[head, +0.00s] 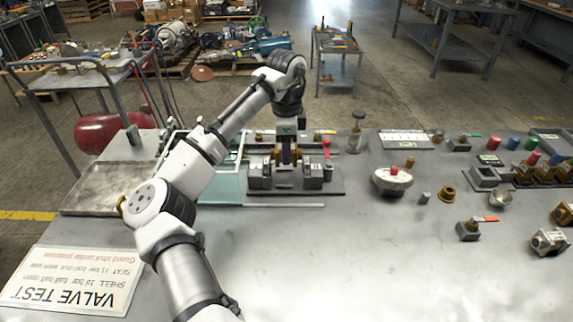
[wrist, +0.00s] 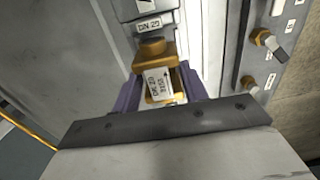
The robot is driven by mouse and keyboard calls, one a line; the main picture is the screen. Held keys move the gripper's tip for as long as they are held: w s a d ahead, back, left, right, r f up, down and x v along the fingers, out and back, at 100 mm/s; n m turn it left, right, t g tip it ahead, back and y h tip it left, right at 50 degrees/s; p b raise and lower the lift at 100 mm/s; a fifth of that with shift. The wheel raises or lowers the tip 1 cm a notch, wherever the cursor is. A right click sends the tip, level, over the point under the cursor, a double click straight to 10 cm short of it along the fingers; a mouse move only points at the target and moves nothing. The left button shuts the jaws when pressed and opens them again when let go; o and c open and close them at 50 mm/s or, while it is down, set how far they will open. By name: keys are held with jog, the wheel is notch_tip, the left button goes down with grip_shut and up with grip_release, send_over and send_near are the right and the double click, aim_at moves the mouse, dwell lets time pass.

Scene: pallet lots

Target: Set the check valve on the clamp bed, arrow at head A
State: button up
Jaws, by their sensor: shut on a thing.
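My gripper (head: 287,160) points down between the two grey blocks of the clamp bed, the left block (head: 260,172) and the right block (head: 314,174). In the wrist view its purple fingers (wrist: 162,95) are shut on the brass check valve (wrist: 154,48), which has a white tag reading DN 20. The valve's lower part and any contact with the bed are hidden. In the head view the valve is mostly hidden by the gripper.
A red-handled fitting (head: 326,150) stands behind the right block. A grey tray (head: 115,187) and a VALVE TEST sign (head: 70,280) lie to the left. A round gauge-like part (head: 392,180) and several valves are to the right. The front middle of the bench is clear.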

jog(key=shift+f+p, duration=0.45)
jog(key=shift+f, duration=2.5)
jog(key=shift+f, duration=0.2)
jog(key=o, duration=1.3)
jog(key=shift+c, duration=0.2)
jog(key=shift+r, duration=0.15)
notch_tip(320, 180, up, 12)
jog(key=shift+r+b, duration=0.1)
jog(key=shift+b, duration=0.9)
